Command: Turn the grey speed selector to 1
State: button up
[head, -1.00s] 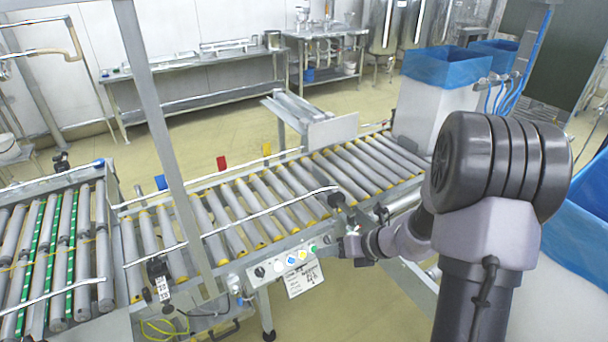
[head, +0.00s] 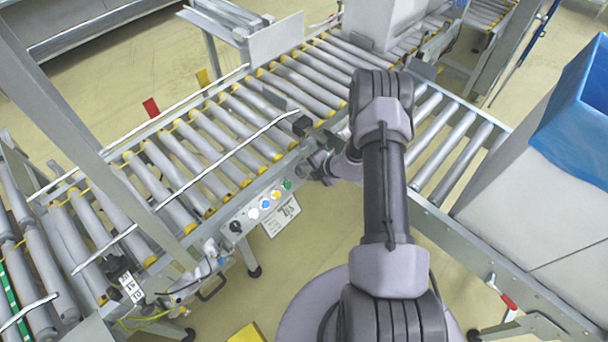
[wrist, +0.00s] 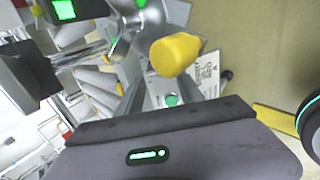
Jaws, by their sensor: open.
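The control panel (head: 262,206) is on the near side of the roller conveyor in the head view. At its left end is a dark rotary knob (head: 236,227), the only selector-like control I see; its setting is too small to read. White, blue, yellow and green buttons follow to its right. My gripper (head: 318,170) is beyond the panel's right end, apart from the knob and partly hidden by my arm. In the wrist view my gripper (wrist: 172,88) is open, with a green round spot between its fingers. I cannot make out the knob there.
A white label sheet (head: 281,214) hangs below the panel, and also shows in the wrist view (wrist: 207,74). A guide rail (head: 225,157) and an upright post (head: 100,130) stand nearby. Floor shows below the panel.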

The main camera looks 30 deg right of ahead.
aim_at(302, 170)
jog(key=shift+b+x, duration=0.3)
jog(key=shift+x, duration=1.1)
jog(key=shift+w, duration=0.15)
jog(key=shift+r, duration=0.1)
grip_shut()
jog(key=shift+n+b, duration=0.5)
jog(key=shift+n, duration=1.1)
